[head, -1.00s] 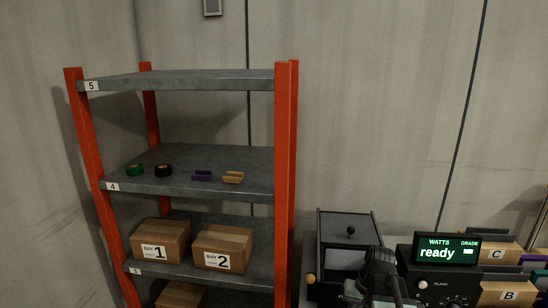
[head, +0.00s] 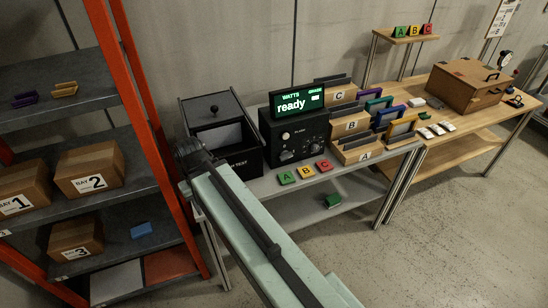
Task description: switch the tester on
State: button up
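The tester (head: 270,138) is a black box on a grey bench, right of centre in the head view. Its lit display (head: 297,101) reads "ready" under the words WATTS and GRADE. The front panel has a pale round button near the word FLASH and several dark controls, too small to read. A black test box (head: 247,160) with a knobbed lid stands at its left, its front lettering partly hidden by my arm. My gripper (head: 187,151) is dark and at the left front of the test box in the picture, apart from the tester's panel. Its fingers are not clear.
An orange-post shelf (head: 150,120) with boxes stands close on the left. Green, yellow and red tags (head: 306,172) lie before the tester. Lettered racks A, B and C (head: 352,125) stand to its right. A wooden bench (head: 460,135) is further right, with clear floor before it.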

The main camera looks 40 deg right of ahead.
aim_at(285, 155)
jog(key=u, duration=1.3)
jog(key=k, duration=0.95)
jog(key=z, duration=0.4)
